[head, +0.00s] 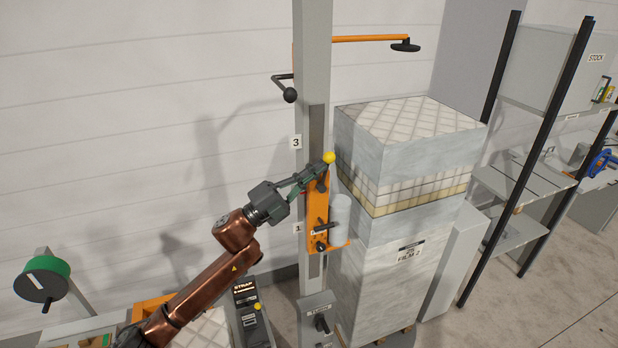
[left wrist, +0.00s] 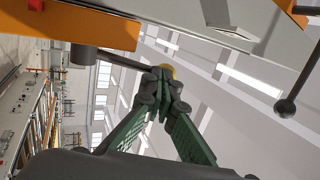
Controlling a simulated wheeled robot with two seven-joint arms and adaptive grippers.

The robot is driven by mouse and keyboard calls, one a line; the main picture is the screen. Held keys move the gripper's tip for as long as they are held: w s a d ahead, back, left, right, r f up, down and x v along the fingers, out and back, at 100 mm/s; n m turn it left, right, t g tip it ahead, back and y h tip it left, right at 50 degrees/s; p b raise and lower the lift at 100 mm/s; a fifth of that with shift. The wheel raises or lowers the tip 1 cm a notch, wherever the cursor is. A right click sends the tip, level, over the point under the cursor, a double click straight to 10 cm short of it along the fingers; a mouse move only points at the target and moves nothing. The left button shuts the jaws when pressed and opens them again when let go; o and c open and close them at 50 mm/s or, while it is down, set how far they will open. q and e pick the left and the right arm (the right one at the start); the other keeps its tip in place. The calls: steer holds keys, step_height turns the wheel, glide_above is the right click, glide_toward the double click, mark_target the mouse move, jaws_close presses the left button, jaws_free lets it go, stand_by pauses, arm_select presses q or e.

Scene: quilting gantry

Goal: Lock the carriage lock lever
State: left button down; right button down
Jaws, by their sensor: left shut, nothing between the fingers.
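The orange carriage (head: 317,215) is on the upright grey column (head: 314,60). A yellow ball knob (head: 329,157) shows at its top, apparently the end of the carriage lock lever; the lever's shaft is mostly hidden. My left gripper (head: 322,168) is shut and empty, its fingertips right at the knob; I cannot tell whether they touch. My right gripper is not in view.
A black ball handle (head: 290,95) sticks out left of the column. An orange arm (head: 365,38) with a black disc reaches right above. The film-wrapped stack (head: 400,240) stands close to the carriage's right. A dark rod (left wrist: 115,60) crosses near the fingers.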

arm_select(q)
steer(key=shift+w+d+r+b, duration=0.1)
steer(key=shift+w+d+b, duration=0.35)
steer(key=shift+d, duration=0.35)
steer(key=shift+w+d+r+b, duration=0.1)
steer(key=shift+w+d+b, duration=0.3)
steer(key=shift+d, duration=0.35)
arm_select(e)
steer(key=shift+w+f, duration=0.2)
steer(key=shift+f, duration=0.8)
arm_select(q)
steer(key=shift+d, duration=0.1)
